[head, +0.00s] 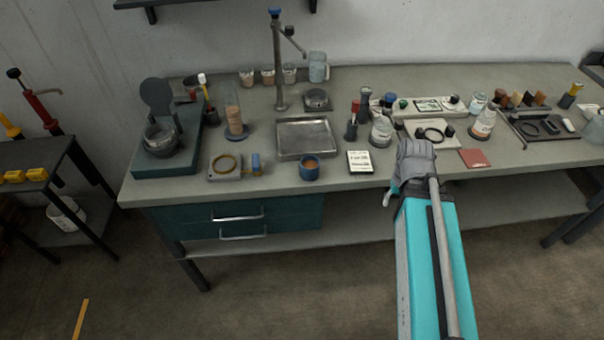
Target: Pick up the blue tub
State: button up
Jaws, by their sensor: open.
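The blue tub (309,170) is a small round dark-blue pot with orange-brown contents. It stands upright near the front edge of the grey bench, left of the white label card. My gripper (412,146) is at the end of my turquoise arm, over the front of the bench. It is well to the right of the tub and apart from it. It is open, and I see nothing held in it. My wrist and arm hide part of its fingers and the bench edge below.
A metal tray (306,154) lies just behind the tub. A small box with a yellow ring (225,168) is to its left, and a white card (360,162) to its right. A tall metal stand (279,65) rises behind. Bottles (381,131) stand near my gripper.

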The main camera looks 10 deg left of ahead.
aim_at(310, 164)
jog(key=u, duration=0.05)
jog(key=k, duration=1)
jog(key=u, duration=0.5)
jog(key=i, duration=0.5)
jog(key=z, duration=0.05)
